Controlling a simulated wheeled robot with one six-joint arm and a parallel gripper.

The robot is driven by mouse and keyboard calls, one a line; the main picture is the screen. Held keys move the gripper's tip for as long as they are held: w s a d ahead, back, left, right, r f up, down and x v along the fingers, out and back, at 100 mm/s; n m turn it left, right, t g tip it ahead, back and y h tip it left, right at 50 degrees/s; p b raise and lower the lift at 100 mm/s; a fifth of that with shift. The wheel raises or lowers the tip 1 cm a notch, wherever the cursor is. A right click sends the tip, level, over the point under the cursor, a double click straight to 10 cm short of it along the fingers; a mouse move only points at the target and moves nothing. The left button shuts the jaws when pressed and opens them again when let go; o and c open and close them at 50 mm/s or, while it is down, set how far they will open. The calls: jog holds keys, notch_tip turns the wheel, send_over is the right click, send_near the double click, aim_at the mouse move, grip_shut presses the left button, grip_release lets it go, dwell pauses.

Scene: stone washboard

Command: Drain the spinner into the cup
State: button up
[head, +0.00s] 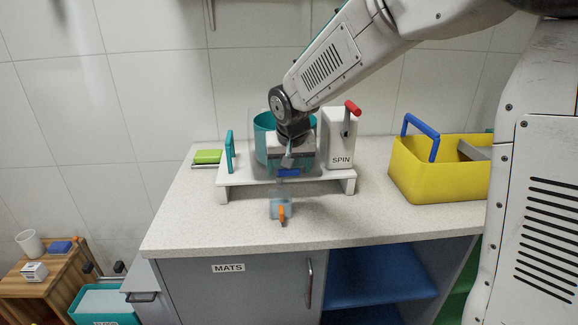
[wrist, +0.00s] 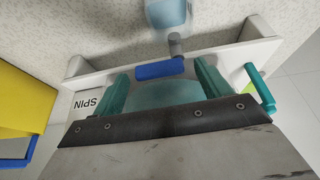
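The spinner, with a teal drum (head: 264,123) in a clear housing, stands on a white raised base (head: 236,178) marked SPIN. A blue tap lever (head: 288,172) is at its front; it lies crosswise in the wrist view (wrist: 160,69), beside a grey spout (wrist: 176,44). A translucent blue cup (head: 281,205) with an orange handle stands on the counter by the spout; part of it shows in the wrist view (wrist: 168,12). My gripper (head: 289,160) is at the spinner's front. Its teal fingers are apart, with the lever seen between or just beyond the fingertips (wrist: 161,72). Contact is unclear.
A red-handled crank (head: 352,108) and a teal upright handle (head: 230,151) flank the drum. A green block (head: 207,156) lies left. A yellow crate (head: 432,180) with a blue handle stands right. The counter (head: 200,225) is clear in front. A wooden stool (head: 45,277) is lower left.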

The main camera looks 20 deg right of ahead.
jog(key=v, duration=0.7)
jog(key=shift+r, duration=0.35)
jog(key=shift+s, duration=0.2)
jog(key=s+d+g, duration=0.1)
jog(key=s+d, duration=0.1)
jog(key=s, duration=0.9)
jog(key=s+d+f+n+g, duration=0.1)
jog(key=s+d, duration=0.2)
jog(key=s, duration=0.8)
jog(key=s+d+g, duration=0.1)
jog(key=s+d, duration=0.2)
jog(key=s, duration=0.8)
jog(key=shift+d+f+n+y, duration=0.2)
jog(key=shift+f+n+y, duration=0.1)
jog(key=shift+n, duration=0.1)
